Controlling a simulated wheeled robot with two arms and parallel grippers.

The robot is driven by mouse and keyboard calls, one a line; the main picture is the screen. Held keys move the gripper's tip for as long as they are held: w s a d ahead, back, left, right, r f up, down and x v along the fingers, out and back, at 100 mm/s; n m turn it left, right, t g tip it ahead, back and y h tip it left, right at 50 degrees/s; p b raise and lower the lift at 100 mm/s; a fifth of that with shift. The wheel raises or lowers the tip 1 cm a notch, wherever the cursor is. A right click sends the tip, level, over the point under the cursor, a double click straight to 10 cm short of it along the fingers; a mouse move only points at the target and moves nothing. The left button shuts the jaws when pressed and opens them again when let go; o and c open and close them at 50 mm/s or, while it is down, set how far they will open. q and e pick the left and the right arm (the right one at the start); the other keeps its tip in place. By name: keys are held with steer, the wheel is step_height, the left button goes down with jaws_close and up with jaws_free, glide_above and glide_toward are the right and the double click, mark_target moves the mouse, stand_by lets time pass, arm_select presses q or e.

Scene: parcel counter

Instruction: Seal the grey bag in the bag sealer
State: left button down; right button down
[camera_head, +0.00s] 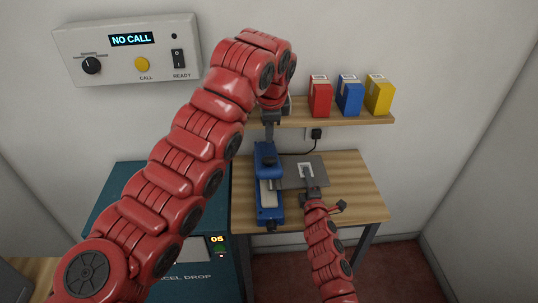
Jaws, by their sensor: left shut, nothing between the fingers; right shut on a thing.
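The blue bag sealer (264,160) stands on the wooden table, with a pale strip along its middle. The grey bag (290,178) lies flat to the right of the sealer, with a white label on it. Its left edge meets the sealer's side; I cannot tell whether it is between the jaws. My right gripper (308,178) is shut on the bag's near edge. My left gripper (268,135) is shut and empty, pointing down at the sealer's far end; I cannot tell whether it touches it.
Red, blue and yellow boxes (349,96) stand on a wall shelf (330,119). A black plug and cable (316,133) hang below it. A teal parcel drop cabinet (125,185) stands left of the table (355,190). The table's right part is clear. A control panel (140,50) reads NO CALL.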

steer(key=shift+d+p, duration=0.85)
steer(key=shift+d, duration=2.7)
steer(key=shift+s, duration=0.1)
